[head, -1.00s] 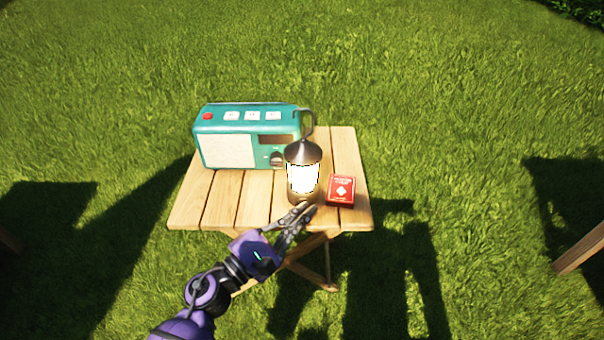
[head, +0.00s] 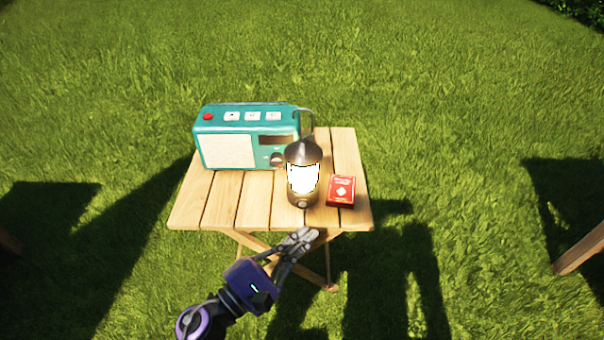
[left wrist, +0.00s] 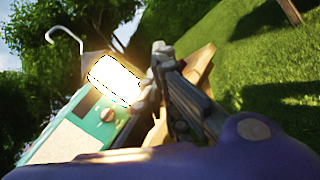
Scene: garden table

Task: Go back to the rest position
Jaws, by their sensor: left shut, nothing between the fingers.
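My left gripper (head: 303,237) is shut and empty, just in front of the table's near edge in the head view. It also shows in the left wrist view (left wrist: 160,52), with its fingers together. A glowing lantern (head: 303,178) with a dark cap stands upright on the wooden table (head: 225,200), behind the gripper and apart from it. In the left wrist view the lantern's bright glass (left wrist: 115,80) is left of the fingers. My right gripper is in neither view.
A teal radio (head: 228,150) stands at the table's back left. A red card box (head: 341,190) lies right of the lantern. Grass surrounds the table. A wooden piece (head: 582,248) shows at the far right. The air in front of the table is clear around my arm.

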